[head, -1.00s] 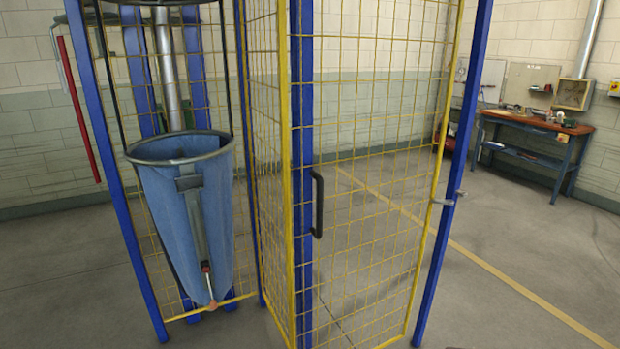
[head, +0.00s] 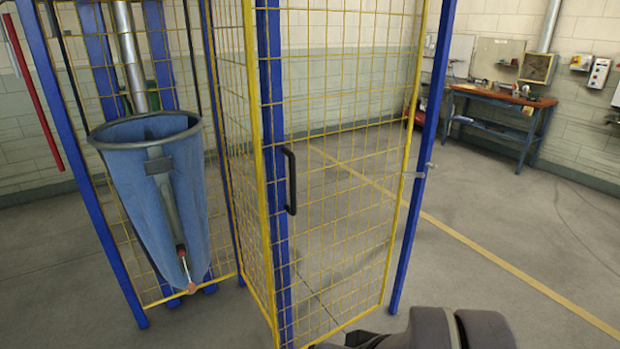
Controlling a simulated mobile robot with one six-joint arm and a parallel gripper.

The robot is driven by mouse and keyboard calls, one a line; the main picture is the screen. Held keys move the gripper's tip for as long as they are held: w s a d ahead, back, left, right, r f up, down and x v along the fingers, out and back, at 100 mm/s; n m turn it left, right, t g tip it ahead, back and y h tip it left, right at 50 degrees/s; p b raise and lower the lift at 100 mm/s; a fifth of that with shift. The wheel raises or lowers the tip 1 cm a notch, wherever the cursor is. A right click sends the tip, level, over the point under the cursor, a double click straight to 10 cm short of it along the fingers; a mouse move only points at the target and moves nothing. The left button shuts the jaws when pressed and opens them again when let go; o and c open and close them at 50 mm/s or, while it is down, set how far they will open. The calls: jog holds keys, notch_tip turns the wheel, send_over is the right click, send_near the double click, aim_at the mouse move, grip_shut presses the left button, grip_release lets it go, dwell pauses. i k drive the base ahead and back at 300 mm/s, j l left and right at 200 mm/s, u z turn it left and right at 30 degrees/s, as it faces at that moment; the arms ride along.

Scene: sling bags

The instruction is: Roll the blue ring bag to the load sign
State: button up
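The blue ring bag (head: 182,185) hangs at the left in the head view, inside a frame of blue posts and yellow mesh. Its grey ring (head: 108,142) holds the mouth open, and the bag narrows toward the bottom. A grey strap with a red and orange end runs down its front. My gripper is not in view; only a dark grey part of my arm shows at the bottom edge, right of centre. No load sign can be made out.
A yellow mesh door (head: 340,170) with a black handle (head: 290,182) stands right of the bag. A workbench (head: 505,98) is against the back wall at the right. A yellow line crosses the floor. Open floor lies at the right.

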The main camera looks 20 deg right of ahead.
aim_at(154, 161)
jog(key=i+j+z, duration=0.25)
jog(key=i+j, duration=0.15)
jog(key=i+j+z, duration=0.25)
jog(key=j, duration=0.25)
jog(key=i, duration=0.1)
